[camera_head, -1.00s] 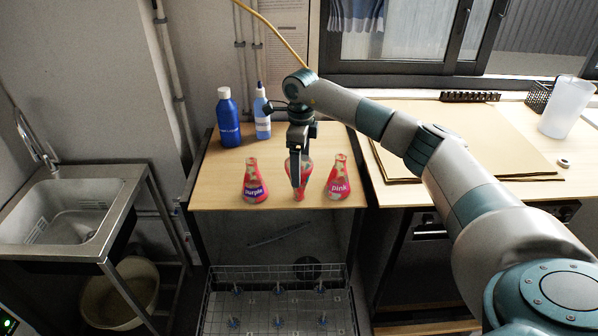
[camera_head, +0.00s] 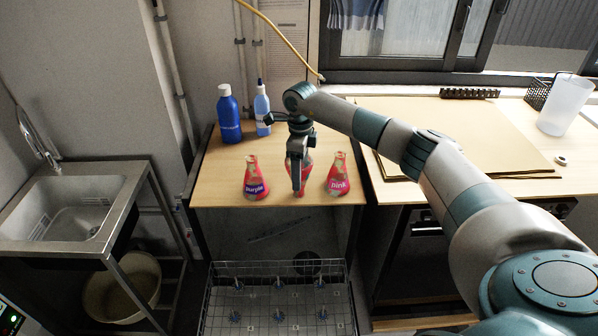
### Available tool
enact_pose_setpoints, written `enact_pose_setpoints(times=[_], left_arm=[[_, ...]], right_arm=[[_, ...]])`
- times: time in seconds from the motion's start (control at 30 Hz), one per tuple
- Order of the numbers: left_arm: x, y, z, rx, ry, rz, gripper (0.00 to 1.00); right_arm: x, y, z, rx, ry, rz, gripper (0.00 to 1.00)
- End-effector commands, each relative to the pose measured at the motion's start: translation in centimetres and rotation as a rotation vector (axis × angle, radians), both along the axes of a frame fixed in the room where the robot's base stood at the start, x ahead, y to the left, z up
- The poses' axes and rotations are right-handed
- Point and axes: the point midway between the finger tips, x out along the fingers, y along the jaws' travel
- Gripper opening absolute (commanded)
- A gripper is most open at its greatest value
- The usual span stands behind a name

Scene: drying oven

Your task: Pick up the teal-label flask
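Three red flasks stand upright in a row on the wooden table. The left one (camera_head: 255,182) reads "Purple" and the right one (camera_head: 338,180) reads "Pink". The middle flask (camera_head: 308,167) is largely hidden behind my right gripper (camera_head: 297,186), and its label cannot be seen, so I see no teal label. My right gripper points down in front of the middle flask. Its fingers overlap in this view, so I cannot tell whether they are open or touching the flask. My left gripper is not in view.
A dark blue bottle (camera_head: 229,115) and a light blue bottle (camera_head: 262,113) stand at the back of the table. A wire rack (camera_head: 335,270) with pegs is below its front. A sink (camera_head: 75,205) is at left; a cardboard sheet (camera_head: 470,130) lies on the right-hand bench.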

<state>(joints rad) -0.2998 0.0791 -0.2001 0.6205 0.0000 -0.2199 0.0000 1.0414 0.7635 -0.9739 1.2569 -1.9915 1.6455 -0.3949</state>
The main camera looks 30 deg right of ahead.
Motion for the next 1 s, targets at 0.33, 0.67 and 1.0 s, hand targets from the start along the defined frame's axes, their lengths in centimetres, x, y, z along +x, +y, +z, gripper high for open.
enact_pose_setpoints(times=[0.33,0.67,1.0], left_arm=[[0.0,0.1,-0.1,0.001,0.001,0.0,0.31],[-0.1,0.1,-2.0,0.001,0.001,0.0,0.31],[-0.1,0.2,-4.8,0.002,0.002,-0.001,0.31]], right_arm=[[0.0,0.0,0.1,0.0,-0.001,0.0,0.38],[0.1,-0.1,2.9,0.0,-0.006,-0.001,0.38],[-4.4,-3.3,7.0,-0.002,-0.005,-0.001,0.38]])
